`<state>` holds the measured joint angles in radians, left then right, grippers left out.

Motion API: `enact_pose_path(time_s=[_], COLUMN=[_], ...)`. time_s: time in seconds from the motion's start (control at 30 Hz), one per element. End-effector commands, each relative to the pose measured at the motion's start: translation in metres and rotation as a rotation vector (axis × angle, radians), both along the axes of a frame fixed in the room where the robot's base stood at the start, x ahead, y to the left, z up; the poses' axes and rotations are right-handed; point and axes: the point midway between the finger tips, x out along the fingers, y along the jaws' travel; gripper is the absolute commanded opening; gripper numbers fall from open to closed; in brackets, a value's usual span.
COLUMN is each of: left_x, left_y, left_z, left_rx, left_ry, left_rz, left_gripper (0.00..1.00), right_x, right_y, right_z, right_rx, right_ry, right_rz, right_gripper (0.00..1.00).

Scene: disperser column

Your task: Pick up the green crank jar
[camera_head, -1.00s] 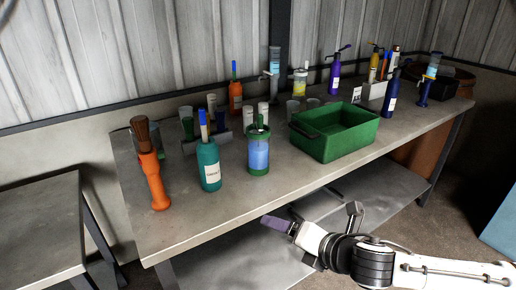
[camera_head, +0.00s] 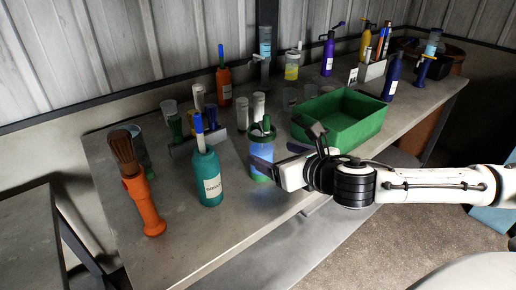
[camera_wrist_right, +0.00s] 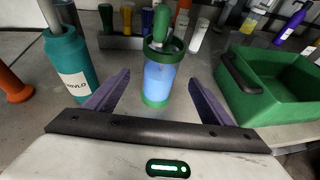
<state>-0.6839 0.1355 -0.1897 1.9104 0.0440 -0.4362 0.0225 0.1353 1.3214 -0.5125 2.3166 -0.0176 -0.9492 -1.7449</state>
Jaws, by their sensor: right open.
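The green crank jar (camera_head: 261,143) stands upright on the table, with blue contents, a green base and a green top. My right gripper (camera_head: 284,152) is open at the table's front edge, close to the jar, and partly covers its lower right side in the head view. In the right wrist view the jar (camera_wrist_right: 159,82) stands straight ahead, between the lines of the two purple fingers (camera_wrist_right: 157,93). The fingers are apart and hold nothing. I cannot tell whether the jar is within their reach. My left gripper is not in view.
A teal bottle (camera_head: 208,180) stands left of the jar, and a green bin (camera_head: 345,128) stands to its right. An orange-handled brush (camera_head: 142,195) is farther left. White-capped tubes (camera_head: 258,106) and a rack (camera_head: 190,147) are behind. The table front (camera_head: 225,225) is bare.

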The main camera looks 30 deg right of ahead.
Motion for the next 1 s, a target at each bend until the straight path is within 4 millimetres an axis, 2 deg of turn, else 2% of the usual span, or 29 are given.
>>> enact_pose_path(time_s=[0.1, 0.37, 0.6, 0.9, 0.93, 1.0], left_x=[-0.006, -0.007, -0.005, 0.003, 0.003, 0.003], left_y=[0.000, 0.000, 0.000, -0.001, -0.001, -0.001], left_z=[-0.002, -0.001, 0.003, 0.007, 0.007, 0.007], left_rx=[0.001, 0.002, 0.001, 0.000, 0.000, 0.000], left_ry=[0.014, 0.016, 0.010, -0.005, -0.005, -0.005], left_rz=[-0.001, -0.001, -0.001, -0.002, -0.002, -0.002], left_gripper=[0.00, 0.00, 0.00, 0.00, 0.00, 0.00], right_x=[0.016, 0.035, 0.067, 0.073, 0.073, 0.073], right_y=[-0.001, -0.003, -0.006, -0.007, -0.007, -0.007], right_z=[-0.005, -0.011, -0.022, -0.025, -0.025, -0.025], right_rx=[0.005, 0.005, 0.004, 0.001, 0.001, 0.001], right_ry=[-0.002, -0.001, 0.000, 0.001, 0.001, 0.001], right_rz=[-0.002, -0.001, -0.001, 0.002, 0.002, 0.002], right_gripper=[0.76, 0.76, 0.76, 0.76, 0.74, 0.62])
